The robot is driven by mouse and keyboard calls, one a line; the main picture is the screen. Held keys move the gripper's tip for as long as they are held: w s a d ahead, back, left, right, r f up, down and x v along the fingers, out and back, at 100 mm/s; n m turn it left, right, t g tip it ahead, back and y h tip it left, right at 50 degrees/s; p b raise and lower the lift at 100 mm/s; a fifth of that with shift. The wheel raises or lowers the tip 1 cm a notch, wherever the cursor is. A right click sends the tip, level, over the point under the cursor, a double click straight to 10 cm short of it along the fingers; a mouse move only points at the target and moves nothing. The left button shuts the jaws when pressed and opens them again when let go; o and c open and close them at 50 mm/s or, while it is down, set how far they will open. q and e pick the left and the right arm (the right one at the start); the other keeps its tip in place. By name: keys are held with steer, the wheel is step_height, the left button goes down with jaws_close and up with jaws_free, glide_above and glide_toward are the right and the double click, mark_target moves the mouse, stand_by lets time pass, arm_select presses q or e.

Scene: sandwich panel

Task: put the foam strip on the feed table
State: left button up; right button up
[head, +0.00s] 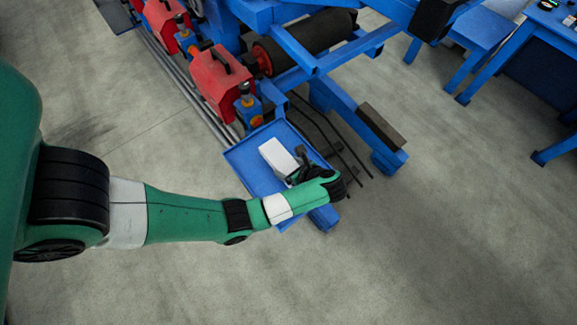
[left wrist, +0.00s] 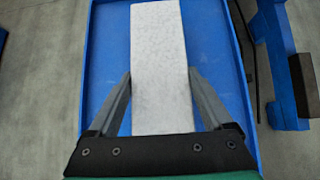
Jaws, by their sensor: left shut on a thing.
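The white foam strip (head: 278,157) is over the blue feed table (head: 240,158) in the head view. In the left wrist view the strip (left wrist: 159,62) runs lengthwise between the two fingers of my left gripper (left wrist: 160,82), which is shut on it. The blue table (left wrist: 107,45) shows on both sides of the strip. I cannot tell whether the strip touches the table surface. In the head view my left gripper (head: 299,168) is at the near right end of the strip and partly hides it. My right gripper is not in view.
Red housings (head: 218,82) and a dark roller (head: 305,42) stand behind the table on a blue frame. Dark thin rods (head: 330,135) and a blue beam with a brown block (head: 381,125) lie to the right. The grey floor in front is clear.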

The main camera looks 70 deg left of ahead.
arm_select(q)
steer(key=d+r+p, duration=0.1)
steer(key=r+p, duration=0.1)
steer(key=d+r+p, duration=0.2)
steer(key=r, duration=0.1)
steer(key=d+r+p, duration=0.1)
steer(key=r+p, duration=0.1)
steer(key=shift+w+d+r, duration=0.2)
steer(key=shift+d+r, duration=0.2)
steer(key=d+r+p, duration=0.2)
steer(key=d+p, duration=0.3)
steer(key=d, duration=0.4)
steer(key=shift+w+r+p, duration=0.25)
steer(key=shift+w+p, duration=0.05)
steer(key=shift+w, duration=0.1)
